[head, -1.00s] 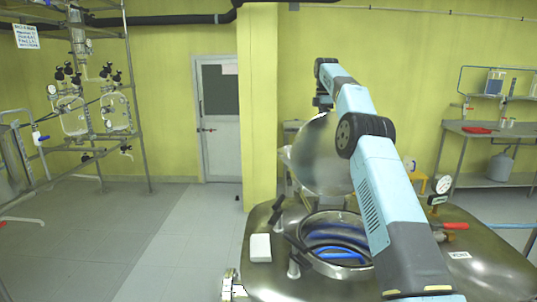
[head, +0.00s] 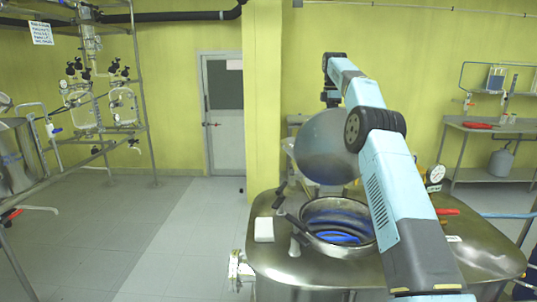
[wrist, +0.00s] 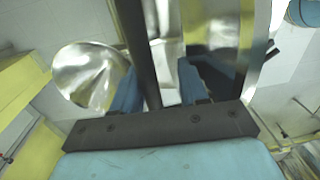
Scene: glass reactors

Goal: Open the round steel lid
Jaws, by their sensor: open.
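The round steel lid (head: 327,148) stands raised and tilted up behind the round opening (head: 340,228) of the steel vessel, so the mouth is uncovered. Blue shapes show inside the opening. My arm reaches over the vessel, passing in front of the lid's right edge. Its far end bends down behind the lid, so the fingertips are hidden in the head view.
Dark-handled clamps (head: 297,222) and a white block (head: 264,229) sit on the vessel top (head: 285,262). A gauge (head: 436,173) and a red handle (head: 447,211) are at right. A glassware rack (head: 145,110) stands left, a steel bench (head: 490,126) right. The floor at left is clear.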

